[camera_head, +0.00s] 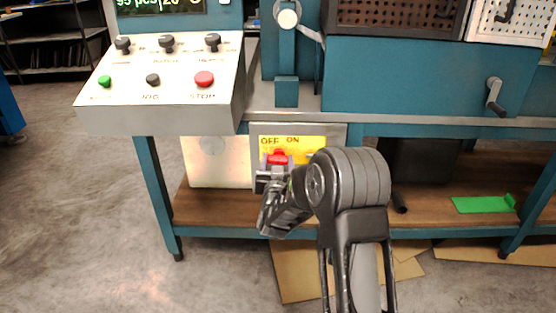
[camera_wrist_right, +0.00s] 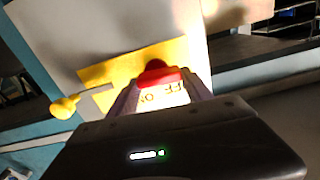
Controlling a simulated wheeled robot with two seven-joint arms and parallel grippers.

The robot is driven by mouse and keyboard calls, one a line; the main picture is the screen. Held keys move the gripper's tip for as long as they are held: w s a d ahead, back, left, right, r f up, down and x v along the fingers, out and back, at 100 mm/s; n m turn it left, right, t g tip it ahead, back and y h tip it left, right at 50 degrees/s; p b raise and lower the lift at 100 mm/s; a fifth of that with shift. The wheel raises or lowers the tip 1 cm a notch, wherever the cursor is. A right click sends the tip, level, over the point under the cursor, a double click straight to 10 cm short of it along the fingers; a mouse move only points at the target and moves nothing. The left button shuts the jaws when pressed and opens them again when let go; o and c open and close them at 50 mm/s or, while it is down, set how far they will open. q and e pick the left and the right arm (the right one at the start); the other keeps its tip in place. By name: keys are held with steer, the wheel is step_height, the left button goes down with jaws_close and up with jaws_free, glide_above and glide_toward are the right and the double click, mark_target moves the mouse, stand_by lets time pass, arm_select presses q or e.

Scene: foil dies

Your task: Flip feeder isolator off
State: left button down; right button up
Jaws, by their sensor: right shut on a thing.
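The feeder isolator is a yellow plate (camera_head: 320,144) marked OFF and ON, on a pale box under the machine bench. Its red handle (camera_head: 277,155) sits below the lettering, nearer the word OFF. My right gripper (camera_head: 274,168) reaches it from the front and is shut on the red handle. In the right wrist view the red handle (camera_wrist_right: 158,76) lies between the two fingertips (camera_wrist_right: 160,92), with part of the lettering visible between the fingers. My forearm and wrist hide the lower right of the plate in the head view. My left gripper is not in view.
A yellow knob (camera_wrist_right: 64,107) sticks out beside the plate. Above left is a sloped control panel (camera_head: 165,75) with knobs and buttons. The bench edge (camera_head: 430,122) overhangs the isolator. A green piece (camera_head: 483,204) lies on the wooden lower shelf (camera_head: 430,212). Open floor is at the left.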

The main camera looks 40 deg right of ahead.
steer(key=shift+n, duration=0.5)
steer(key=o, duration=1.4)
steer(key=shift+c, duration=0.2)
steer(key=p+v, duration=0.2)
steer(key=v, duration=0.5)
steer(key=shift+s+a, duration=0.3)
